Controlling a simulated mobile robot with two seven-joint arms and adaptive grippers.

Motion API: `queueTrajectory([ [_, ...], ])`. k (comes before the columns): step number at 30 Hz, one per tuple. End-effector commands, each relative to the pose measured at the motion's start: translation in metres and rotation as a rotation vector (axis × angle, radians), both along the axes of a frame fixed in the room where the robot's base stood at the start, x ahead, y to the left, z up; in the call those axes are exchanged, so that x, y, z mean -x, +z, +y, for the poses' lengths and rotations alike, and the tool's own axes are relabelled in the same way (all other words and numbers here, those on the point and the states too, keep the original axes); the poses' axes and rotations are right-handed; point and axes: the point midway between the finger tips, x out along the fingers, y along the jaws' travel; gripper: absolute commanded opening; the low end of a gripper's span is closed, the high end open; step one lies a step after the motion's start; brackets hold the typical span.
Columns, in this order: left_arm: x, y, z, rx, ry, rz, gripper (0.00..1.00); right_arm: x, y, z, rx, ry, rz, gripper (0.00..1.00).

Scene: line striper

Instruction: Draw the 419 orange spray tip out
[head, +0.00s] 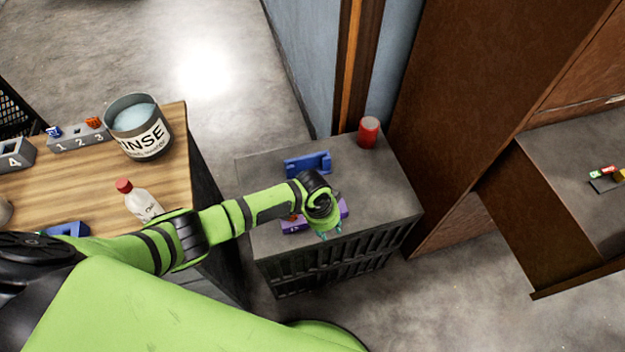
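My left gripper (330,232) hangs over the front of the grey cabinet top, fingers down. Its two teal fingertips look apart, with nothing visible between them. It is at the right part of a purple holder (297,226), partly covering it. A small orange piece (292,217) shows at the holder's left part, half hidden by my arm; its number cannot be read. Another orange piece (93,122) sits at slot 3 of a grey numbered block (75,141) on the wooden table. My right gripper is not in view.
A blue holder (307,163) and a red can (369,133) stand farther back on the cabinet top (385,190). The wooden table holds a rinse bucket (138,128) and a red-capped bottle (140,200). A brown shelf unit (470,110) rises at right.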

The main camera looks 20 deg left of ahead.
Motion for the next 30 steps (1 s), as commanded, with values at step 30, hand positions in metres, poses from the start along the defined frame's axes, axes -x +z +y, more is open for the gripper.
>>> queueTrajectory([
  [30, -0.057, 0.02, 0.061, -0.193, -0.138, 0.054, 0.34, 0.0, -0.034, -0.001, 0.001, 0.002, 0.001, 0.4],
])
